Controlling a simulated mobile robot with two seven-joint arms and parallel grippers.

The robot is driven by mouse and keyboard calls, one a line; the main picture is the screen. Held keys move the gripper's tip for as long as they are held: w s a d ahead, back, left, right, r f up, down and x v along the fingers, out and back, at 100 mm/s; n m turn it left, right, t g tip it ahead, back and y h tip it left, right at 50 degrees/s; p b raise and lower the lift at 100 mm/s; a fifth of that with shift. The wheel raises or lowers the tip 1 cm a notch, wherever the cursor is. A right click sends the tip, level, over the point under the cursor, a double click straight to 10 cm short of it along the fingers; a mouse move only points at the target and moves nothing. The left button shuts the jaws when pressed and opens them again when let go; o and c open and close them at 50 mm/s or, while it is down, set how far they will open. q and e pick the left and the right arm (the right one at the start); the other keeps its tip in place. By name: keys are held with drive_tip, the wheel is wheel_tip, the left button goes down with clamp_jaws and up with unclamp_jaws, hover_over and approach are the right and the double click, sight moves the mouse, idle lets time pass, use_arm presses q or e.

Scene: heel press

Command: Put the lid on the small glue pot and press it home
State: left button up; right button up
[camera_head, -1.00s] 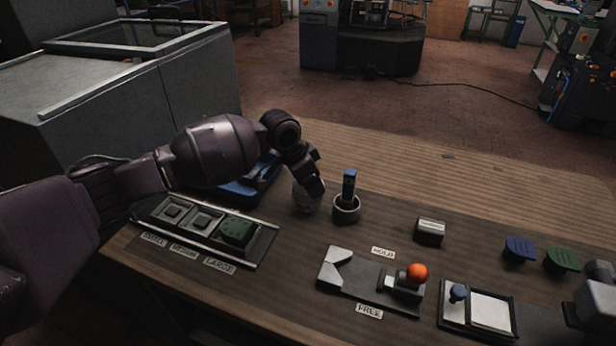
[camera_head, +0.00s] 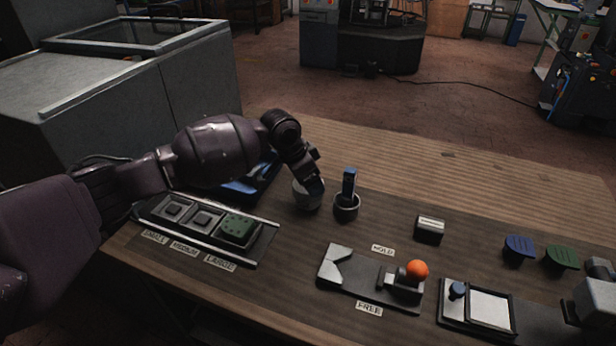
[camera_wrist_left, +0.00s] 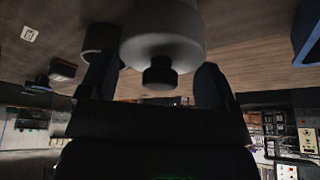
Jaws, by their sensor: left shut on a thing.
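The small glue pot (camera_head: 307,200) is a pale grey rounded pot on the table, left of the brush cup. My left gripper (camera_head: 316,187) reaches down over it and partly hides its top. In the left wrist view a pale round body (camera_wrist_left: 162,35) with a dark knob (camera_wrist_left: 159,74) lies between the two fingers of my left gripper (camera_wrist_left: 157,78). I take the knobbed piece to be the lid, with my left gripper shut on it. Whether the lid is fully seated on the pot cannot be told. My right gripper is not in view.
A cup (camera_head: 347,208) with a blue-handled tool (camera_head: 349,184) stands close to the right. A labelled rack (camera_head: 194,246) holds a green block (camera_head: 239,230). An orange-knobbed clamp (camera_head: 417,269), a dark block (camera_head: 430,230) and a tray (camera_head: 492,308) are further right.

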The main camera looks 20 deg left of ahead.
use_arm(q)
drive_tip(key=shift+f, duration=0.1)
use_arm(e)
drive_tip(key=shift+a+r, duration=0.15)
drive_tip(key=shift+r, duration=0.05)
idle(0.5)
use_arm(q)
drive_tip(key=o, duration=0.6)
drive_tip(key=shift+c, duration=0.2)
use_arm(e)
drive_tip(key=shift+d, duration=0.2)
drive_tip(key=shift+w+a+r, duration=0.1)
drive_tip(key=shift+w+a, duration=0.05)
